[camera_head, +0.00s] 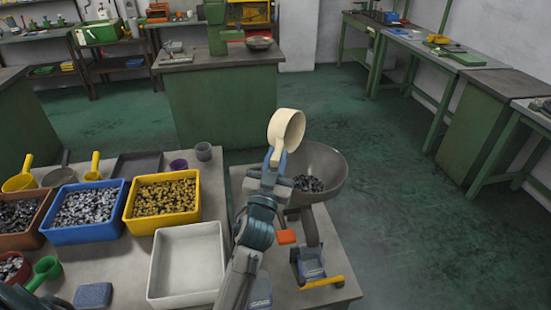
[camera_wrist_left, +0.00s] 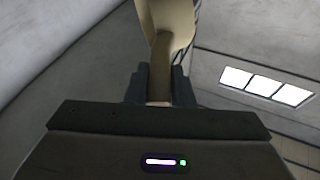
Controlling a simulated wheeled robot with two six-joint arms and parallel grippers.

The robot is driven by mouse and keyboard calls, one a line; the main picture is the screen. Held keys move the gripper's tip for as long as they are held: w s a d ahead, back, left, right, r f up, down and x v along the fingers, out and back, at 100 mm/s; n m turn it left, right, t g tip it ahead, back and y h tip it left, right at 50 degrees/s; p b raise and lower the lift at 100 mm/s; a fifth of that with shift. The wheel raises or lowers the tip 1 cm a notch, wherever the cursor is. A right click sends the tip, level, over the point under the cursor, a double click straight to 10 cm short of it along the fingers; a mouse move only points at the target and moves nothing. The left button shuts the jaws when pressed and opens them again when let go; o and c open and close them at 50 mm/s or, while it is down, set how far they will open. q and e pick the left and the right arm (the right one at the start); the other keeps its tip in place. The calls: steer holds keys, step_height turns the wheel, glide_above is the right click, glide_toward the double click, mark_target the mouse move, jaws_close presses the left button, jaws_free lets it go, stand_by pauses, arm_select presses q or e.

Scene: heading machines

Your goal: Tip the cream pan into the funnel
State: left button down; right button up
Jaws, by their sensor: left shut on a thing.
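The cream pan (camera_head: 287,128) is up in the air at the back left rim of the grey funnel (camera_head: 333,166). It is tilted on its side, its round mouth facing right, and no pieces show in the part of its inside that I see. Small dark metal pieces (camera_head: 308,184) lie in the funnel's bowl. My left gripper (camera_head: 274,165) is shut on the pan's handle, beside the funnel's left rim. In the left wrist view the pan (camera_wrist_left: 168,22) rises from between the fingers (camera_wrist_left: 160,88). My right gripper is not in view.
Left of the funnel, the table holds a yellow bin (camera_head: 163,220) of brass-coloured pieces, a blue bin (camera_head: 84,235) of grey pieces and an empty white tray (camera_head: 187,288). The floor right of the funnel is clear.

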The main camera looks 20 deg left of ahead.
arm_select(q)
steer(key=shift+r, duration=0.1)
stand_by(0.3)
